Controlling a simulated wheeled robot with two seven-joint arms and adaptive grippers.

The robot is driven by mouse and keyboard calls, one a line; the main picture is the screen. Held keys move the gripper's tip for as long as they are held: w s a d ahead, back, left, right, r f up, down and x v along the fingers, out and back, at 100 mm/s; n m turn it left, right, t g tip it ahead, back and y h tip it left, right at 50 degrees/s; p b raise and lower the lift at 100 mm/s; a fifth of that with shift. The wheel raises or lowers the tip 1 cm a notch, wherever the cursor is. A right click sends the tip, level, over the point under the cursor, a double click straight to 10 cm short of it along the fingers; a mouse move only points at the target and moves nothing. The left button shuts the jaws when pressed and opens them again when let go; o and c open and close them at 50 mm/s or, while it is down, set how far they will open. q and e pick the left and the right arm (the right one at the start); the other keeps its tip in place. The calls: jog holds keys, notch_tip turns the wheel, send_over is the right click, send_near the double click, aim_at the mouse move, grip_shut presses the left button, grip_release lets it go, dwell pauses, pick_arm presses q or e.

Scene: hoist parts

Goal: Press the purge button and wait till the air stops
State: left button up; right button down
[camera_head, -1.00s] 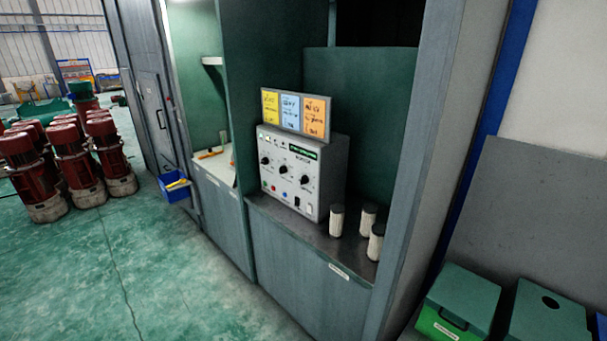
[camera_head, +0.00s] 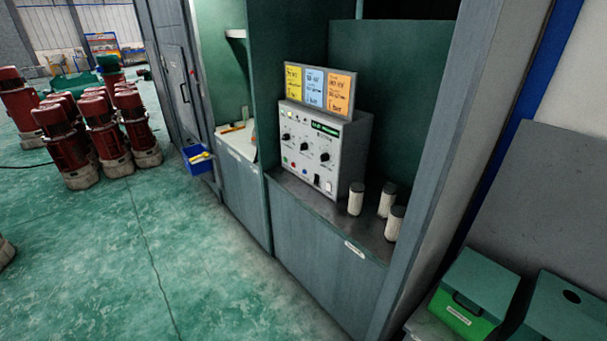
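A light grey control box (camera_head: 317,153) stands on the grey cabinet counter inside a green booth. Its front has several black knobs, a dark green display strip (camera_head: 325,129), and a lower row of small coloured buttons and switches. A red button (camera_head: 293,166) and a blue button (camera_head: 305,173) show in that row. The lettering is too small to read, so I cannot tell which one is the purge button. Yellow, blue and orange cards (camera_head: 313,89) stand on top of the box. Neither of my grippers shows in the head view.
Three white cylinders with dark caps (camera_head: 387,201) stand on the counter right of the box. Green bins (camera_head: 477,292) sit at the lower right. A blue bin (camera_head: 198,160) hangs at the left. Red motors (camera_head: 103,128) stand farther left. The green floor (camera_head: 150,250) in front is clear.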

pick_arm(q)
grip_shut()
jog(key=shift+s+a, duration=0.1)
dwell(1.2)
